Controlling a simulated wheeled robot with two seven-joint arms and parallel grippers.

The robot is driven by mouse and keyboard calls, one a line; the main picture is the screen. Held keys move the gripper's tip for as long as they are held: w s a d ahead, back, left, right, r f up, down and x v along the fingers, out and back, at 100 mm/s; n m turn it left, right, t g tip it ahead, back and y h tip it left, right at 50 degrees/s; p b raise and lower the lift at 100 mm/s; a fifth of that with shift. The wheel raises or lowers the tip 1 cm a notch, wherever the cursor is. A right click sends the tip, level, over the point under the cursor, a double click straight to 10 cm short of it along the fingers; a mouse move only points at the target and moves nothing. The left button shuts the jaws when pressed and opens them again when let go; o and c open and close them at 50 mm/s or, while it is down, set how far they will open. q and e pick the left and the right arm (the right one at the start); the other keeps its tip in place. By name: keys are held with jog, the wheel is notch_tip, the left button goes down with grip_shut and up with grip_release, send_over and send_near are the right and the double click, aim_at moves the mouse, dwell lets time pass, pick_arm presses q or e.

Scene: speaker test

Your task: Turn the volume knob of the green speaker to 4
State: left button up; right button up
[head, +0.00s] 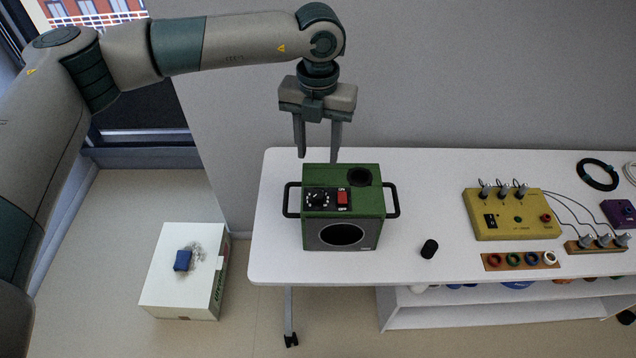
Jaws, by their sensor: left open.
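The green speaker (313,227) stands upright on the white table near its left end, with black handles at both sides and a round dark opening in front. On its top is a black panel with a volume knob (318,199) inside a ring of white marks. The knob's setting is too small to read. A red switch (342,198) sits to the right of the knob. My left gripper (318,157) is open and empty, pointing down above the speaker's back edge, apart from the knob in the picture. My right gripper is not in view.
A small black cylinder (429,249) lies right of the speaker. A yellow box (508,215) with plugs and cables, a rack of coloured rings (521,261) and a black cable coil (597,174) are further right. A white box (180,290) stands on the floor at left.

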aim_at(318, 192)
pick_arm(q)
notch_tip(318, 192, down, 11)
jog(key=p, duration=0.4)
jog(key=shift+f, duration=0.1)
jog(key=shift+f+p, duration=0.45)
jog(key=shift+f, duration=0.4)
jog(key=c, duration=1)
